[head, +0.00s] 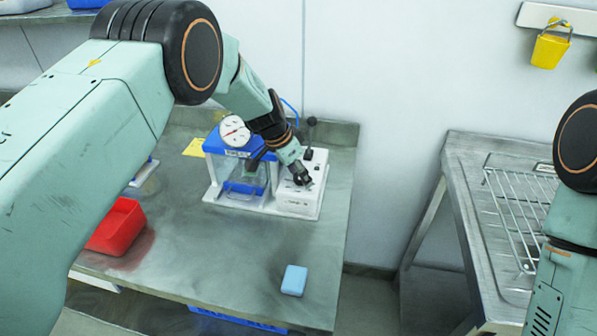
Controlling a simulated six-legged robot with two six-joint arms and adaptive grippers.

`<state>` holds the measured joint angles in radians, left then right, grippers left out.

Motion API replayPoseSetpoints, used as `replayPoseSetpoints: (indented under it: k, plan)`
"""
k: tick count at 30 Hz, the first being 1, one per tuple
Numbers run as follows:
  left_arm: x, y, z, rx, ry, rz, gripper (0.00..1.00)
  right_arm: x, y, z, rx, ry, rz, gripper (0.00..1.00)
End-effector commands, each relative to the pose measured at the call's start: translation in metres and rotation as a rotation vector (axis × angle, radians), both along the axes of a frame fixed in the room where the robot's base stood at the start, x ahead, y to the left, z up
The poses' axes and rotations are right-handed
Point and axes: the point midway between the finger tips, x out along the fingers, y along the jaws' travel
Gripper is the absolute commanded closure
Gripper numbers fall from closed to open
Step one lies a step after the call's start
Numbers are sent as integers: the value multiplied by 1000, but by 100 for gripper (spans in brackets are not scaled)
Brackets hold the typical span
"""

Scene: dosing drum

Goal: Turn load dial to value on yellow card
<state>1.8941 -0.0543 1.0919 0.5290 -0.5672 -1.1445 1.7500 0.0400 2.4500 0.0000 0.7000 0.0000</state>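My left gripper (302,178) reaches down to the top of the control box. Its dark fingertips are at or just over the box's top; any knob there is hidden, and I cannot tell if they grip it. My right gripper is out of view.
A red bin (117,228) stands on the table at the left, and a light blue block (294,280) lies near the front. A wire rack (520,205) is on the right-hand bench. A yellow padlock (551,47) hangs on the wall. The table's front middle is clear.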

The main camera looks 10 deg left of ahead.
Motion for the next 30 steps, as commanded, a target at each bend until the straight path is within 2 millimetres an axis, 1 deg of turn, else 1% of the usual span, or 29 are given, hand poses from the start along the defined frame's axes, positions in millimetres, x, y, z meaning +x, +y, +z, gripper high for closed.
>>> replayPoseSetpoints:
  k: [8,11,14,24,27,30]
  plan:
    - [1,0,1,0,-1,0,42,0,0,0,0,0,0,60]
    - [0,2,6,0,-3,1,42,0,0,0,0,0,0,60]
    - [-3,5,19,0,-4,2,42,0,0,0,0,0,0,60]
    - [-22,23,80,0,-4,1,42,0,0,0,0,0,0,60]
    - [-26,27,94,-1,-3,2,42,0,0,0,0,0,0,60]
    - [-29,30,104,0,-2,2,42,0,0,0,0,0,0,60]
